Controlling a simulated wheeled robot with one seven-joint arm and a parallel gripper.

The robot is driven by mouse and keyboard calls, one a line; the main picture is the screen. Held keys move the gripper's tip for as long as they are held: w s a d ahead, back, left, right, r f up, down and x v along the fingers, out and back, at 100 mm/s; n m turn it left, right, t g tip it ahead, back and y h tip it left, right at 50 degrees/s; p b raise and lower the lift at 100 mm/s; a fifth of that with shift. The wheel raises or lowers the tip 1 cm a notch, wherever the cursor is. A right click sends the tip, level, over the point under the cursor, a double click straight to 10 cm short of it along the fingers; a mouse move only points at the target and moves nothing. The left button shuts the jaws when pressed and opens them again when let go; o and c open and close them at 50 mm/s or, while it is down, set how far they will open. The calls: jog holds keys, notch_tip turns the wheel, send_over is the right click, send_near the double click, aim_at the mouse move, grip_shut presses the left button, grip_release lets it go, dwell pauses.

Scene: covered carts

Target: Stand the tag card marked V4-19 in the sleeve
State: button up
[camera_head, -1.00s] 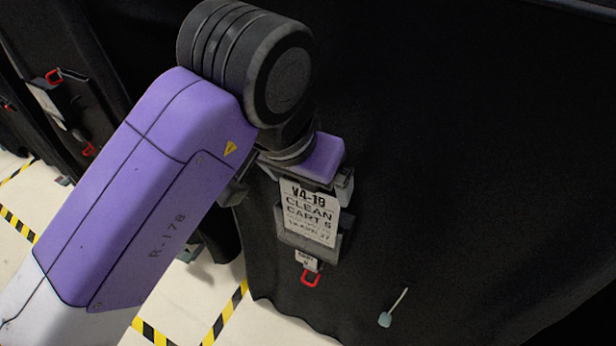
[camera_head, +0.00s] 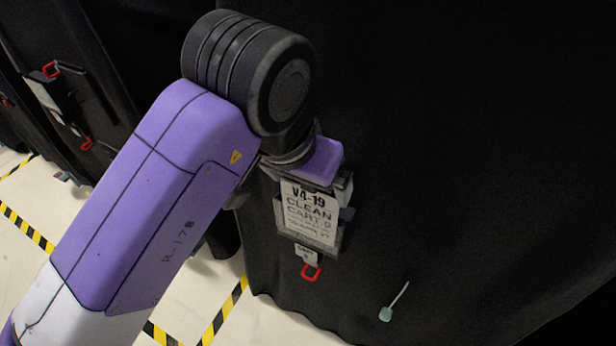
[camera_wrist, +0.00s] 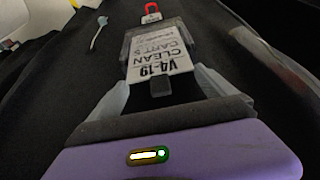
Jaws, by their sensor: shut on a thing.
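The white tag card (camera_head: 308,208) reads V4-19, CLEAN, CART and smaller lines. It also shows in the wrist view (camera_wrist: 160,52), its print upside down there. My gripper (camera_head: 315,184) is shut on the card's top edge, and the fingers show in the wrist view (camera_wrist: 160,88). The grey sleeve (camera_head: 310,243) hangs on the black cover. The card's lower edge is at the sleeve, and the sleeve's rim shows around the card in the wrist view (camera_wrist: 127,45). I cannot tell how deep the card sits in it.
A small tag (camera_head: 306,255) with a red clip (camera_head: 311,273) hangs below the sleeve. A pale tie with a blue-grey end (camera_head: 386,313) hangs at the lower right. The black cover (camera_head: 450,180) fills the right side. Another covered cart (camera_head: 90,100) stands at the left.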

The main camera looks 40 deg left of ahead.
jog(key=o, duration=1.7)
jog(key=shift+o, duration=0.2)
jog(key=v, duration=0.7)
jog(key=shift+s+r, duration=0.2)
jog(key=shift+r, duration=0.2)
